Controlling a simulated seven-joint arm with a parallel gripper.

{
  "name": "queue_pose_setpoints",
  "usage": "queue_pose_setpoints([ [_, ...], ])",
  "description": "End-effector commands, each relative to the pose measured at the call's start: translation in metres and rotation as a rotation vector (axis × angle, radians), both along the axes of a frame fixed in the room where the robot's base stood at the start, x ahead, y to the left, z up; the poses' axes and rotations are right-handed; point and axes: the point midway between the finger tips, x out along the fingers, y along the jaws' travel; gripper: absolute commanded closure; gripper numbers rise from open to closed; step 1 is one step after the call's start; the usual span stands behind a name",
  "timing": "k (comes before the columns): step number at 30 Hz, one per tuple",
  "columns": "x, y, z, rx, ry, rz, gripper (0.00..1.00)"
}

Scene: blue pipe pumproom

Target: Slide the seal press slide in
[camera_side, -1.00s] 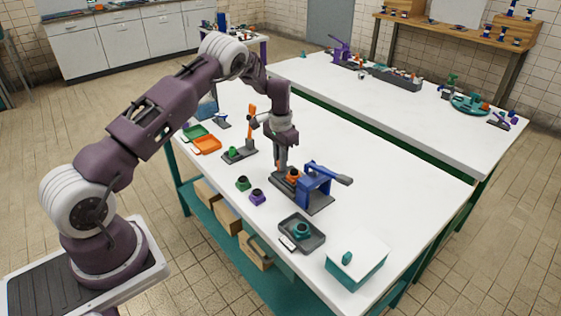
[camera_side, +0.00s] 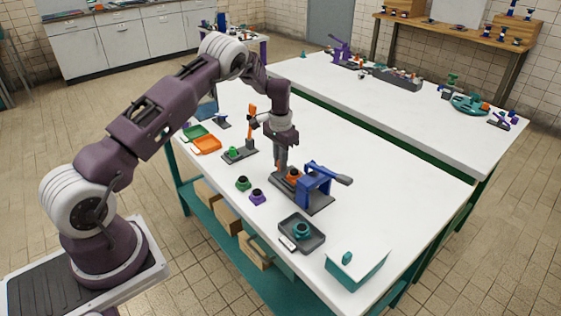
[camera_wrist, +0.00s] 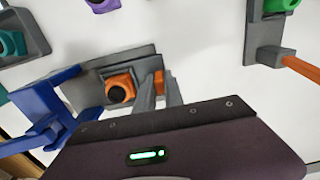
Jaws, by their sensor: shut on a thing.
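The seal press has a blue frame with a lever (camera_side: 316,182) on a dark grey base (camera_side: 318,205). It also shows at the left in the wrist view (camera_wrist: 62,100). Its slide carries an orange block with a black round top (camera_wrist: 119,89), which also shows in the side view (camera_side: 293,175). In the wrist view this block sits beside the blue frame, on the gripper's side. My gripper (camera_wrist: 160,84) points down at the slide's outer end, its fingers shut on a small orange handle (camera_wrist: 158,79). The fingers partly hide the handle.
A green block (camera_side: 243,183) and a purple block (camera_side: 257,196) stand in front. An orange-levered press (camera_side: 252,125) stands behind left, near an orange tray (camera_side: 207,145).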

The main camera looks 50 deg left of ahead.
Motion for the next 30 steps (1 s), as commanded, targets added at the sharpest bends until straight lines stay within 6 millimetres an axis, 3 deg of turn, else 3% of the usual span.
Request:
queue_pose_setpoints([
  [11, 0.000, -0.004, 0.001, -0.001, 0.000, 0.000, 1.00],
  [21, 0.001, -0.075, 0.001, -0.001, 0.000, -0.004, 1.00],
  [30, 0.001, -0.090, 0.001, -0.002, -0.002, -0.001, 1.00],
])
